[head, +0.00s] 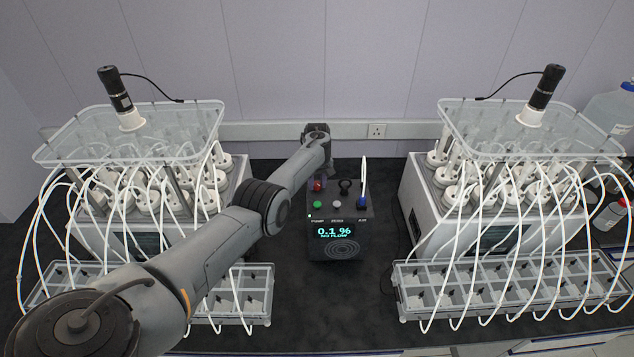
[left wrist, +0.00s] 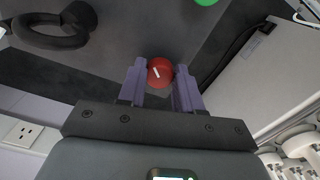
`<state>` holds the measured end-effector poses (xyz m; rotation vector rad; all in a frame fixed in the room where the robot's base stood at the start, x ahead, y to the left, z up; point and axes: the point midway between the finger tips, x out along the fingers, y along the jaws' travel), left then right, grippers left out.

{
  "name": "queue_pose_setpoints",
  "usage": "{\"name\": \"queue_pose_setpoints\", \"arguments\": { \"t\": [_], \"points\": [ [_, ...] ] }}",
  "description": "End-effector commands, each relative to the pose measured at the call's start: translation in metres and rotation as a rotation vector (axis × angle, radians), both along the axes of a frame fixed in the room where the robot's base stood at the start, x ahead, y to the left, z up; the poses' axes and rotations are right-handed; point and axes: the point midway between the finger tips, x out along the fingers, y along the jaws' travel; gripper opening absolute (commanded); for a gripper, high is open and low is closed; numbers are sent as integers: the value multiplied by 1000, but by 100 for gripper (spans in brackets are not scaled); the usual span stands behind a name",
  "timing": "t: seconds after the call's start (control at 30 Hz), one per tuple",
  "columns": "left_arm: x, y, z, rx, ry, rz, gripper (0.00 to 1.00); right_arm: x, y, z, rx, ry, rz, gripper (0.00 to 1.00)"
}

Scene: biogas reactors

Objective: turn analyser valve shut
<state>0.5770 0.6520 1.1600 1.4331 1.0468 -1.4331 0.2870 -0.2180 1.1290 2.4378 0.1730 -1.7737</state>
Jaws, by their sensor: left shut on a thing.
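The dark analyser box (head: 338,245) stands between the two reactor rigs. Its display reads "0.1 %" and "NO FLOW". A round red valve knob (left wrist: 160,72) with a short white mark sits on its top; in the head view the knob (head: 318,186) is small and partly covered by my gripper. My left gripper (left wrist: 159,78) has its two purple fingers on either side of the red knob and is shut on it. The knob's white mark is slanted in the left wrist view. My right gripper is in neither view.
A green button (head: 317,205), a pale button (head: 336,205), a black ring handle (head: 345,186) and a blue fitting (head: 362,202) with a white tube are on the analyser. Rigs with looping white tubes and sample trays (head: 510,290) flank it.

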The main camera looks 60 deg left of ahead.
Motion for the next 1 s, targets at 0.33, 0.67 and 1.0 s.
{"name": "queue_pose_setpoints", "arguments": {
  "t": [0.33, 0.67, 1.0],
  "points": [
    [0, 0, 0, 0, 0, 1, 60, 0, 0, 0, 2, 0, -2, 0],
    [0, 1, 14, 3, 0, 1, 60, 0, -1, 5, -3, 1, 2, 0],
    [0, 1, 68, 4, -1, 0, 60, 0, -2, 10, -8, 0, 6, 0]
  ]
}}
